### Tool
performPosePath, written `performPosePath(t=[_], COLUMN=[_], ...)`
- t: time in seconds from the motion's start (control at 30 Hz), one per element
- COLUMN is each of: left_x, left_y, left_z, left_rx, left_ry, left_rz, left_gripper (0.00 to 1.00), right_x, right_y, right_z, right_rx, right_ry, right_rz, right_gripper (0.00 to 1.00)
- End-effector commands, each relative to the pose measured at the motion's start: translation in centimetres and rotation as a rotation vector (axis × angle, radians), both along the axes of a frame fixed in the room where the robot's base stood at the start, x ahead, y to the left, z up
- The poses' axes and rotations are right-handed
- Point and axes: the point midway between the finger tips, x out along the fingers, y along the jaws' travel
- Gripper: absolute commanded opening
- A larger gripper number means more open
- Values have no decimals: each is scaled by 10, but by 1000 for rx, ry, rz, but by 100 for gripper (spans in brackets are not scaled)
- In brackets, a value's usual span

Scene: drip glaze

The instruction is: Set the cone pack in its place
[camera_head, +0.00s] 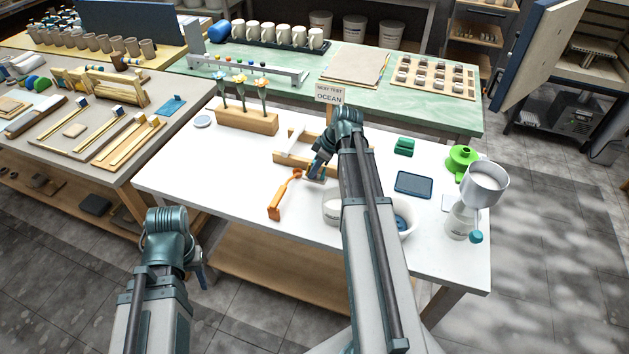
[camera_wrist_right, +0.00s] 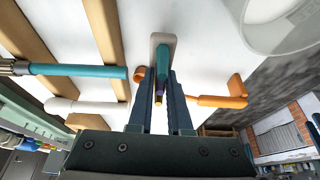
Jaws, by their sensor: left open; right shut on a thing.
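My right gripper (camera_head: 317,174) is over the middle of the white table (camera_head: 190,175), just in front of the wooden rack (camera_head: 287,158). In the right wrist view its fingers (camera_wrist_right: 158,95) are shut on the cone pack (camera_wrist_right: 163,42). The pack shows a pale rounded base and a teal cone, with purple and yellow tips between the fingers. In the head view the pack is mostly hidden by the gripper, so I cannot tell whether its base touches the table. My left gripper (camera_head: 201,278) is open and empty, off the table's front left edge.
An orange tool (camera_head: 276,205) lies left of the right gripper.

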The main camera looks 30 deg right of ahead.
Motion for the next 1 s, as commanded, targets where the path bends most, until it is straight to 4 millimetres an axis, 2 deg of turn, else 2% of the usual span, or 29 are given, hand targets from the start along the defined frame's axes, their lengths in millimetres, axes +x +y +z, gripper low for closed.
performPosePath(t=[0.3, 0.73, 0.77, 0.9, 0.93, 1.0], left_x=[0, 0, 0, 0, 0, 0], left_y=[0, 0, 0, 0, 0, 0], left_z=[-37, -40, -40, -39, -39, -39], left_rx=[0, 0, 0, 0, 0, 0], left_ry=[0, 0, 0, 0, 0, 0], left_rz=[0, 0, 0, 0, 0, 0], left_gripper=[49, 49, 49, 49, 49, 49], right_x=[0, 0, 0, 0, 0, 0], right_y=[0, 0, 0, 0, 0, 0], right_z=[-37, -40, -40, -39, -39, -39], right_rx=[0, 0, 0, 0, 0, 0], right_ry=[0, 0, 0, 0, 0, 0], right_rz=[0, 0, 0, 0, 0, 0], right_gripper=[0, 0, 19, 44, 47, 47])
